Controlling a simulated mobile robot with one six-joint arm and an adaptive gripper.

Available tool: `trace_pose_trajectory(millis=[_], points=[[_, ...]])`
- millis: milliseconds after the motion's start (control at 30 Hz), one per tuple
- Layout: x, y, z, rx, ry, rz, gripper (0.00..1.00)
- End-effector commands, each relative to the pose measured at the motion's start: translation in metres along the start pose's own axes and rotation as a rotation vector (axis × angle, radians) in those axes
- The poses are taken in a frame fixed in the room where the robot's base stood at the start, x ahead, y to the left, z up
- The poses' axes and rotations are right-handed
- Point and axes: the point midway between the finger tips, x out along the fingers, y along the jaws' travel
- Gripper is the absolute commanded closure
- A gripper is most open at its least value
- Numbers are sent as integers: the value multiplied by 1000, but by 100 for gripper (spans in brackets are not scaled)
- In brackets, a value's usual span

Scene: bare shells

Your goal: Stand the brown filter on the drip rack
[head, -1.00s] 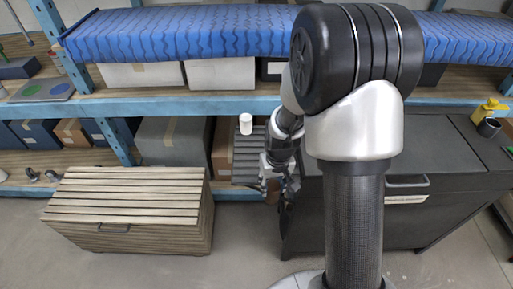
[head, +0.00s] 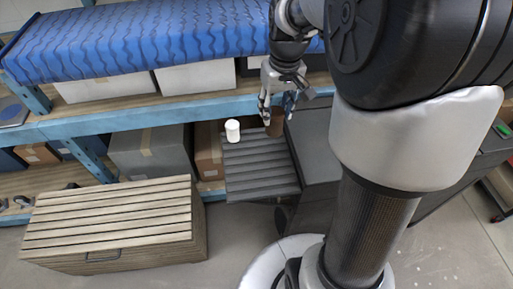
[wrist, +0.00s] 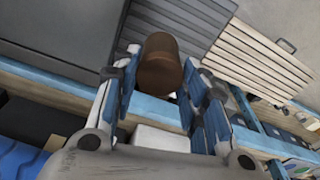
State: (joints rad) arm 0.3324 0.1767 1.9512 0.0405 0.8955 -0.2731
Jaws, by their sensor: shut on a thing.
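The brown filter (head: 275,124) is a small brown cylinder between the fingers of my gripper (head: 277,108). It hangs near the back right corner of the drip rack (head: 262,172), a dark grey ribbed surface; the gap below it is hard to judge. In the wrist view the filter (wrist: 160,66) sits between the blue-padded fingers of my gripper (wrist: 160,92), its round end facing the camera. Part of the ribbed rack (wrist: 190,22) shows beyond it.
A white cylinder (head: 232,131) stands at the rack's back left. A slatted wooden chest (head: 115,220) stands to the left. Behind is a blue shelf beam (head: 130,119) with boxes. A dark cabinet (head: 318,150) adjoins the rack's right. The rack's middle and front are clear.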

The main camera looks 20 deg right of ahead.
Motion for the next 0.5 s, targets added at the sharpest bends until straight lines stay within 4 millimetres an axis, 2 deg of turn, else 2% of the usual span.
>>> trace_pose_trajectory(millis=[300,500], points=[[84,-1,12,0,-8,-2,95],[131,0,17,-1,-6,-2,95]])
